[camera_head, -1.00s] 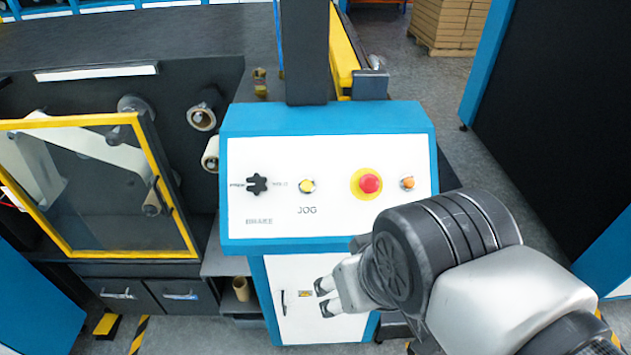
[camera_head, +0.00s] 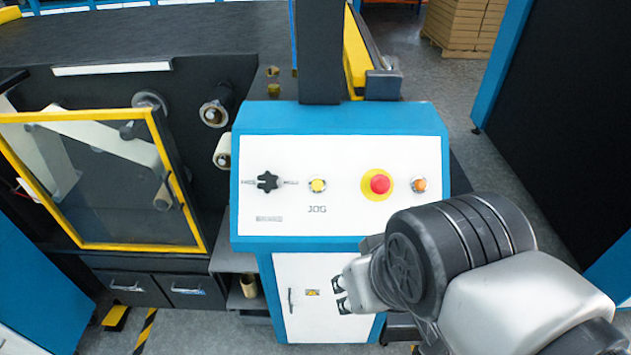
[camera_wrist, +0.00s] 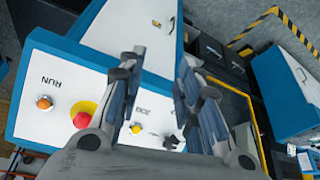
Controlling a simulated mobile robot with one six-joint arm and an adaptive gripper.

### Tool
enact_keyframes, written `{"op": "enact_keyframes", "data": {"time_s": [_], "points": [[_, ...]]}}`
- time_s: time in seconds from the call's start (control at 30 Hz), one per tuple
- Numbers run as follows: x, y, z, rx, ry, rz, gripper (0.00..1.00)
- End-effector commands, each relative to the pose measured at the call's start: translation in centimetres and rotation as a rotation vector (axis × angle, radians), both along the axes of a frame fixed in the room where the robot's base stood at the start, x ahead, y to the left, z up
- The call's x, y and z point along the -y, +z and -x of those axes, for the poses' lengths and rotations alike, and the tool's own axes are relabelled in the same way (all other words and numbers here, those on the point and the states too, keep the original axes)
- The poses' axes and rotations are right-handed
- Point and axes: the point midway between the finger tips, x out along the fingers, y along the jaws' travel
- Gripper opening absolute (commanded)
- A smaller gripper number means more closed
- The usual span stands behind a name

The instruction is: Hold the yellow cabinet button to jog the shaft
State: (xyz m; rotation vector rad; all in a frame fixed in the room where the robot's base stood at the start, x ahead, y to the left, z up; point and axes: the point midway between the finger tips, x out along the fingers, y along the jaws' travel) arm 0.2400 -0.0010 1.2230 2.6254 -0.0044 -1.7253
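The yellow button (camera_head: 317,186) sits on the white front of the blue control box, above the JOG label (camera_head: 317,209). The button also shows in the wrist view (camera_wrist: 136,128), between my two fingers in the picture. My gripper (camera_head: 341,294) is in front of the lower white cabinet door, below and slightly right of the button in the head view. Its fingers stand apart and empty in the wrist view (camera_wrist: 160,62). It does not appear to touch the panel or button.
A black star knob (camera_head: 267,182) is left of the button. A red emergency stop (camera_head: 380,184) on a yellow ring and an orange button (camera_head: 419,185) are to its right. A yellow-framed guard (camera_head: 108,245) stands at the left, with rolls behind it.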

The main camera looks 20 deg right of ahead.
Motion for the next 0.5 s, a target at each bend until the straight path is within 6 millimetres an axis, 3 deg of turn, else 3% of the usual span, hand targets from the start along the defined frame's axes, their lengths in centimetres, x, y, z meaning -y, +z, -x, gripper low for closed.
{"op": "enact_keyframes", "data": {"time_s": [0.4, 0.5], "points": [[0.00, 0.00, 0.00, 0.000, 0.000, 0.000, 0.01], [0.00, 0.00, 0.00, 0.000, 0.000, 0.000, 0.00]]}}
